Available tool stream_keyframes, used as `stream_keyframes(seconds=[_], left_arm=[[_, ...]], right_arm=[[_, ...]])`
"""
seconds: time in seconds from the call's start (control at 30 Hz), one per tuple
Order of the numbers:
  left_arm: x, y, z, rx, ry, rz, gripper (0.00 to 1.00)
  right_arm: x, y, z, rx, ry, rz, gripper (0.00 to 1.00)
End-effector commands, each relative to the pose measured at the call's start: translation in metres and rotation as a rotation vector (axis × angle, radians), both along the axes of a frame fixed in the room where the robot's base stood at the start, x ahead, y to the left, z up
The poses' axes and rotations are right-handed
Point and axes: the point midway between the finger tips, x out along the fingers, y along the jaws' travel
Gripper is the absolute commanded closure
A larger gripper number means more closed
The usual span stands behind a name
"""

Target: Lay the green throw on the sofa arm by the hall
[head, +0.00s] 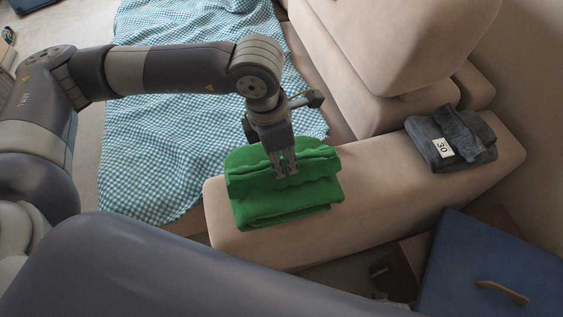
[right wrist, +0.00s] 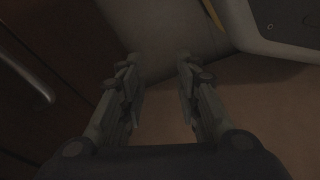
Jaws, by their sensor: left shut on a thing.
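The green throw (head: 285,208) is a folded bundle at the near left end of the beige sofa arm (head: 365,205). It appears to rest on the arm's top. My left gripper (head: 286,168) reaches down onto it and is shut on its upper fold. The throw's underside is hidden. My right gripper (right wrist: 160,85) shows in the right wrist view, with its two fingers apart and nothing between them. It hangs over a dim brown floor.
A dark grey folded cloth with a "30" tag (head: 443,149) lies at the far right of the sofa arm. A blue-and-white checked cloth (head: 165,150) is spread behind. A blue lid-like panel with a handle (head: 490,265) is at lower right. The arm's middle is bare.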

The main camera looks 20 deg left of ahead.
Motion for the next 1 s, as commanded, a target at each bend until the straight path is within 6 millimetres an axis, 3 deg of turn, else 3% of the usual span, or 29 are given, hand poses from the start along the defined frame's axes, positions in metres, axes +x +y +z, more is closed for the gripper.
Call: stream_keyframes(seconds=[0.13, 0.4, 0.8, 0.83, 0.9, 1.0], left_arm=[[0.003, 0.003, -0.005, 0.001, 0.0, -0.001, 1.0], [0.003, 0.002, -0.035, 0.001, -0.001, 0.0, 1.0], [0.003, 0.002, -0.036, 0.0, -0.001, 0.0, 1.0], [0.002, 0.002, -0.037, 0.001, 0.001, 0.0, 0.72], [0.002, 0.002, -0.037, 0.001, 0.001, 0.0, 0.56], [0.002, 0.002, -0.037, 0.001, 0.001, 0.0, 0.54]], right_arm=[[-0.001, 0.0, -0.002, -0.001, 0.002, 0.001, 0.69], [0.003, 0.002, 0.002, 0.001, -0.001, 0.001, 0.69], [0.004, 0.003, 0.006, 0.003, 0.0, 0.001, 0.69], [0.004, 0.003, 0.007, 0.003, -0.001, 0.001, 0.69], [0.004, 0.004, 0.008, 0.004, -0.002, 0.001, 0.69], [0.004, 0.004, 0.009, 0.005, -0.003, 0.001, 0.69]])
